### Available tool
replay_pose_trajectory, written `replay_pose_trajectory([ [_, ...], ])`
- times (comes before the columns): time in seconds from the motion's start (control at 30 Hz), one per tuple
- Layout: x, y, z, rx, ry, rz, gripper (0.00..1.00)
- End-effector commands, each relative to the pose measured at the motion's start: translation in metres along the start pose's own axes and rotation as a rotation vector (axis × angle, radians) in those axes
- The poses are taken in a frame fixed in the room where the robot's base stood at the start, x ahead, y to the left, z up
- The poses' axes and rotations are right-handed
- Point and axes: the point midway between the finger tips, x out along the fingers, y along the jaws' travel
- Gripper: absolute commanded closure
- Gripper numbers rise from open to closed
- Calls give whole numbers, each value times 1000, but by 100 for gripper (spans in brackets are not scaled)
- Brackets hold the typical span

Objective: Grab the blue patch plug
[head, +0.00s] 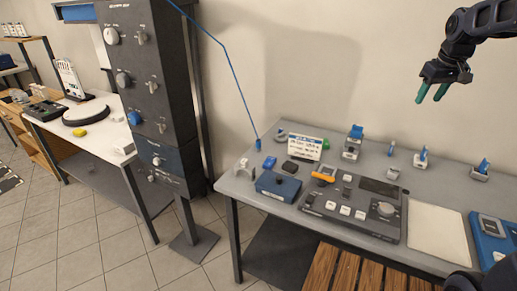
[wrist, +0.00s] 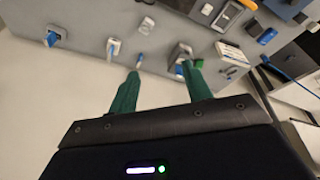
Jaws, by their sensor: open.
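The blue patch plug (head: 258,144) hangs at the lower end of a thin blue cable (head: 238,85), at the left back of the grey table. The cable runs up to the dark rack at the left. The cable also shows at the right edge of the wrist view (wrist: 281,73); the plug itself is hard to make out there. My gripper (head: 433,93), with two green fingers, is open and empty, high above the right part of the table and far right of the plug. Its spread fingers also show in the wrist view (wrist: 160,71).
The grey table (head: 235,184) holds a control panel (head: 325,208), a blue box (head: 278,187), a small blue piece (head: 269,162), a white sign (head: 304,146) and several small stands with blue parts along the back. The dark rack (head: 150,80) stands left. The air between gripper and plug looks clear.

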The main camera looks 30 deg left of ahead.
Motion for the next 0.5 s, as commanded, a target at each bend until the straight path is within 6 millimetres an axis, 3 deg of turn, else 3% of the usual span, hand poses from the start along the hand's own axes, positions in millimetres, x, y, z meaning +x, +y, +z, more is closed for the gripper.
replay_pose_trajectory([
  [0.1, 15, -15, -41, -84, -12, -21, 51],
  [0.5, 75, -90, -164, -360, -40, -89, 51],
])
